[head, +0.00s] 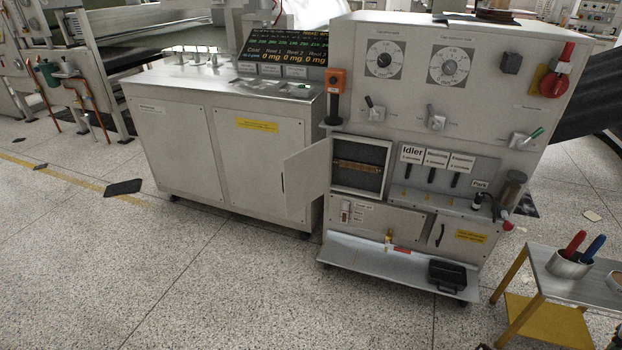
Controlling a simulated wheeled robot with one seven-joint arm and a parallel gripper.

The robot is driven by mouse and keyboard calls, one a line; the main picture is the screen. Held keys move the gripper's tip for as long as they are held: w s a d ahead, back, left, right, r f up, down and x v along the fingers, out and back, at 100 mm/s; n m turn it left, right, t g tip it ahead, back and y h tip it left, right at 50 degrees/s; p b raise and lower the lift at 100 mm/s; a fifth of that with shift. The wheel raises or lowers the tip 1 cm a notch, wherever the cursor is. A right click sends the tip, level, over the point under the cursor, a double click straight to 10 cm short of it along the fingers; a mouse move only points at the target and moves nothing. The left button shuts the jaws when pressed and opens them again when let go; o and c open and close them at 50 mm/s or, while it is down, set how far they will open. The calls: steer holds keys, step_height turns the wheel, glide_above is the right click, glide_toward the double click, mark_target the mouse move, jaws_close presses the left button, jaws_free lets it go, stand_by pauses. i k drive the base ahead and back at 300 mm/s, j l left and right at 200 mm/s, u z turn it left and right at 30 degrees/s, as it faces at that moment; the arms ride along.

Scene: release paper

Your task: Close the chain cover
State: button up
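The chain cover (308,178) is a pale metal door on the front of the grey control cabinet (345,90). It stands swung open to the left, hinged at the left side of a dark square recess (371,153). A brownish horizontal strip, which looks like the chain (357,167), shows inside the recess. The door overlaps the right end of the lower cabinet beside it in the picture. My gripper is not in view.
A low shelf (375,268) with a black box (447,275) juts out under the recess. Levers and dials cover the cabinet front. A small side table (565,285) with a pen cup stands at the right. The speckled floor in front is mostly clear.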

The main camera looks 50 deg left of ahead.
mark_target(305, 174)
steer(key=k+j, duration=0.2)
steer(key=j, duration=0.45)
steer(key=k+j, duration=0.25)
steer(key=j, duration=0.35)
steer(key=k+j, duration=0.2)
steer(key=j, duration=0.45)
steer(key=k+j, duration=0.25)
steer(key=j, duration=0.35)
steer(key=k+j+u, duration=0.1)
steer(key=j, duration=0.55)
steer(key=k+j, duration=0.3)
steer(key=j, duration=0.3)
steer(key=k+j, duration=0.2)
steer(key=j, duration=0.45)
steer(key=k+j, duration=0.2)
steer(key=j, duration=0.45)
